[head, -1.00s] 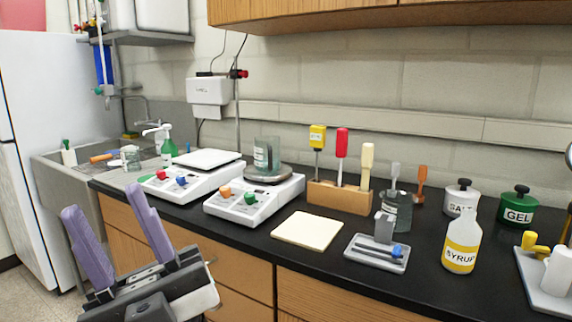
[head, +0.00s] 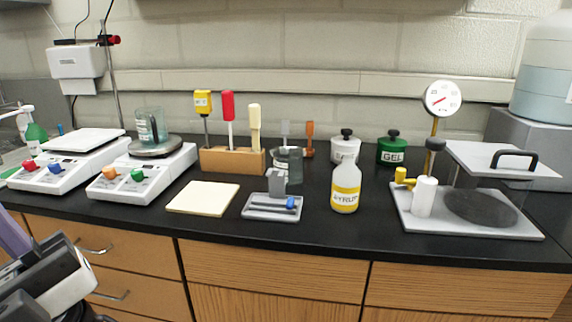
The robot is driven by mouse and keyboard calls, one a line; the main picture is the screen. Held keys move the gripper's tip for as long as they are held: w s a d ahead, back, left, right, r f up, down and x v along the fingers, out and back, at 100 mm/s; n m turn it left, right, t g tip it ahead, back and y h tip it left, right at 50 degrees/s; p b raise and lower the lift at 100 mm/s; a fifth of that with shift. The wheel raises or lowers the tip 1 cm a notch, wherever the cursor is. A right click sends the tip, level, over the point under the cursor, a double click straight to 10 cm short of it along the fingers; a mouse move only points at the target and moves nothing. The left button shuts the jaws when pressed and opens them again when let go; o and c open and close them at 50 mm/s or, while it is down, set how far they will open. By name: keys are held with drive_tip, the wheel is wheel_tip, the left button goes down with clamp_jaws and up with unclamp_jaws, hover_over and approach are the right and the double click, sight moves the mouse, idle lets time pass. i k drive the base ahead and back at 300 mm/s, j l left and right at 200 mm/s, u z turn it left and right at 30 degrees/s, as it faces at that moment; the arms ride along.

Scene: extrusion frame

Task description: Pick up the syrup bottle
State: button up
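The syrup bottle (head: 346,188) stands upright on the black counter, right of the middle in the head view. It is whitish with a narrow neck and a yellow band that carries dark lettering. My gripper (head: 14,238) is at the lower left edge of the head view, partly cut off by the frame. One purple finger shows in part, and the fingertips are out of the picture, so its opening does not show. It is well to the left of the bottle and apart from it, in front of the counter.
A grey tray (head: 259,213) with a blue-tipped tool lies left of the bottle, beside a glass beaker (head: 289,165). A white canister (head: 346,149) and a green GEL canister (head: 391,152) stand behind. A vacuum apparatus (head: 485,229) stands to the right. The counter in front of the bottle is clear.

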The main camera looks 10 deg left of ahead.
sight(346, 182)
drive_tip(key=i+l, duration=0.25)
drive_tip(key=l, duration=0.15)
drive_tip(key=i+l+u, duration=0.1)
drive_tip(key=l, duration=0.3)
drive_tip(key=i+l, duration=0.3)
drive_tip(key=i+l+u, duration=0.05)
drive_tip(key=l, duration=0.05)
